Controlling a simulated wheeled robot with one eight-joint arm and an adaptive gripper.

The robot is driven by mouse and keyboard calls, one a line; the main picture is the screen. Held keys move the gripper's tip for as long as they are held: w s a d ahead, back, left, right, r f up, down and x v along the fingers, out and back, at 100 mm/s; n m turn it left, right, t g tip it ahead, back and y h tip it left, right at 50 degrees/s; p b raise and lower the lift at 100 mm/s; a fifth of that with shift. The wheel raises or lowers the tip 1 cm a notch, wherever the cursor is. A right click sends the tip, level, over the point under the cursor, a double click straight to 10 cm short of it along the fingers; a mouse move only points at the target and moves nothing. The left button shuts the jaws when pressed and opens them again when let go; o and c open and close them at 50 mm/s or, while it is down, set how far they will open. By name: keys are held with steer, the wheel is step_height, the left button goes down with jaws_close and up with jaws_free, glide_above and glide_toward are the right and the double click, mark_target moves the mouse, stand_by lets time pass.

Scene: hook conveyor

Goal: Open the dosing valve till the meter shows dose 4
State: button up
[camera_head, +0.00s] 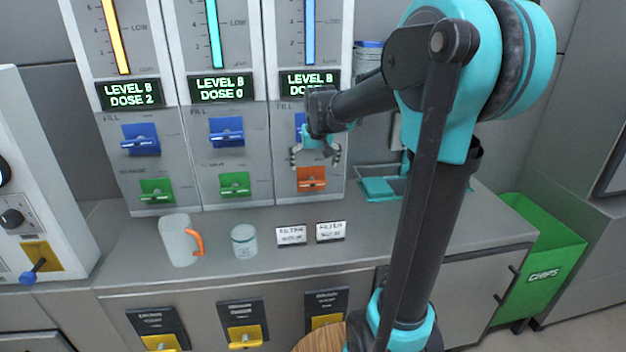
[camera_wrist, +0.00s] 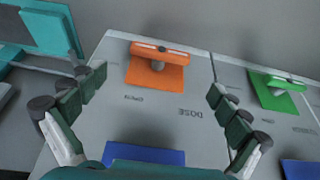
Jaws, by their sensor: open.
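An orange valve lever (camera_head: 311,178) sits low on the right column of the dispenser. In the wrist view the orange lever (camera_wrist: 160,66) is ahead of my fingers, with the word DOSE printed on the panel beside it. My gripper (camera_head: 315,156) is open and empty just above the orange lever in the head view, and it covers part of a blue lever (camera_head: 300,122). In the wrist view my gripper (camera_wrist: 158,84) has its fingers spread wide, apart from the lever. The right column's meter (camera_head: 309,82) reads LEVEL 8; its dose digit is partly hidden or too small to tell.
The left meter (camera_head: 129,94) reads DOSE 2, the middle meter (camera_head: 222,87) DOSE 0. Green levers (camera_head: 157,190) sit below blue ones. A jug with an orange handle (camera_head: 180,240), a jar (camera_head: 244,242) and two label cards (camera_head: 291,235) stand on the counter. A green bin (camera_head: 540,250) is at right.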

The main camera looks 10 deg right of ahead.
mark_target(312, 181)
steer(key=x, duration=0.7)
steer(key=shift+w+f, duration=0.1)
steer(key=shift+f, duration=0.05)
steer(key=c, duration=1)
